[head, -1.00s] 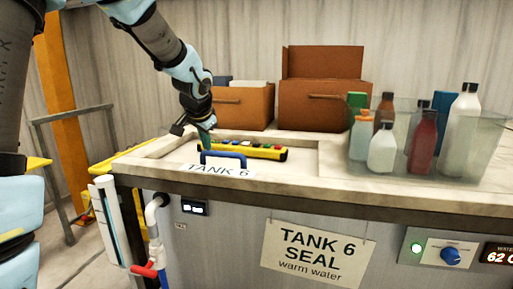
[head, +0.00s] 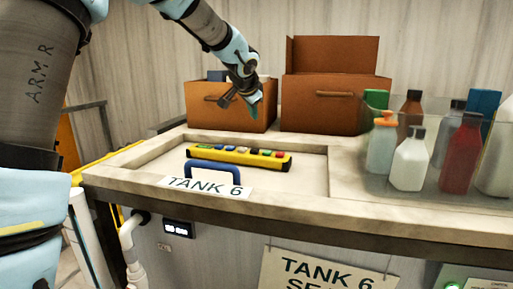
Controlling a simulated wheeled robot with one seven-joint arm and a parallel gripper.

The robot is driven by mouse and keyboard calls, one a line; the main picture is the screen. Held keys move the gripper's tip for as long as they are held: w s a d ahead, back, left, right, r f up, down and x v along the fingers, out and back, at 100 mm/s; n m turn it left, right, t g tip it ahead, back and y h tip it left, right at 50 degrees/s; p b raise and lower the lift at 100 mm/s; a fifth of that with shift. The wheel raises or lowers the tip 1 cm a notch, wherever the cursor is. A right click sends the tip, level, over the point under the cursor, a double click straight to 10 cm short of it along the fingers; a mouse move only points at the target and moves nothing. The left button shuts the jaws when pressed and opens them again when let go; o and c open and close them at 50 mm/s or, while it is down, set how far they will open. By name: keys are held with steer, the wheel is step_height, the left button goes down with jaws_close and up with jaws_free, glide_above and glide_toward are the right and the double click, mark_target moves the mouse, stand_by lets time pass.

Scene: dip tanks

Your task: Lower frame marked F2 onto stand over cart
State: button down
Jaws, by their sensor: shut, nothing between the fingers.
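My gripper (head: 256,108) is shut and empty. It hangs above the back of the tank 6 top, in front of the smaller brown box. Below it a yellow pendant-like bar (head: 222,161) with several coloured buttons lies on the pale recessed lid of tank 6 (head: 300,180). A blue handle (head: 205,168) stands at the lid's front, behind the "TANK 6" label (head: 208,188). I see no frame marked F2, no stand and no cart in the head view.
Two brown boxes (head: 230,112) (head: 325,104) stand at the back of the counter. A clear bin with several bottles, among them a white bottle (head: 408,165) and a red one (head: 462,160), fills the right side. A "TANK 6 SEAL" sign (head: 325,268) hangs on the front.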

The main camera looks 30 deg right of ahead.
mark_target(253, 151)
steer(key=shift+f, duration=0.15)
step_height(253, 151, down, 8)
steer(key=b, duration=0.7)
steer(key=shift+f+b, duration=0.25)
steer(key=shift+b, duration=0.1)
steer(key=shift+f, duration=0.15)
stand_by(1.6)
steer(key=shift+f+b, duration=0.25)
steer(key=shift+b, duration=0.2)
